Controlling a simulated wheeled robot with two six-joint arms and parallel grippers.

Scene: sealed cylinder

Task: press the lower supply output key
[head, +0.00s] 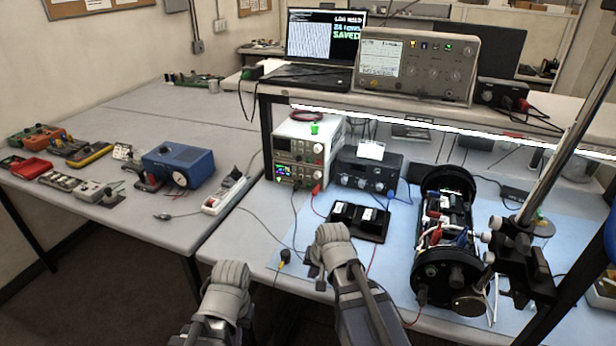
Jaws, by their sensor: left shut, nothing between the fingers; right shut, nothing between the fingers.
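Two bench power supplies are stacked under the shelf in the head view. The lower supply (294,175) has a lit display (284,169) at its left and a red plug near its right corner. Its output key is too small to make out. The upper supply (293,147) sits on it, with a small green object on top. My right gripper (328,245) is shut and empty, over the bench's front part, in front of and below the supplies in the picture. My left gripper (225,283) is shut and empty, lower and further left, near the bench's front edge. Neither touches the supplies.
A black tray (358,221) lies just beyond my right gripper. A dark instrument (366,172) stands right of the supplies. An open black cylinder (447,235) and a metal stand (520,230) occupy the right. A power strip (226,195) lies left. Loose leads cross the blue mat.

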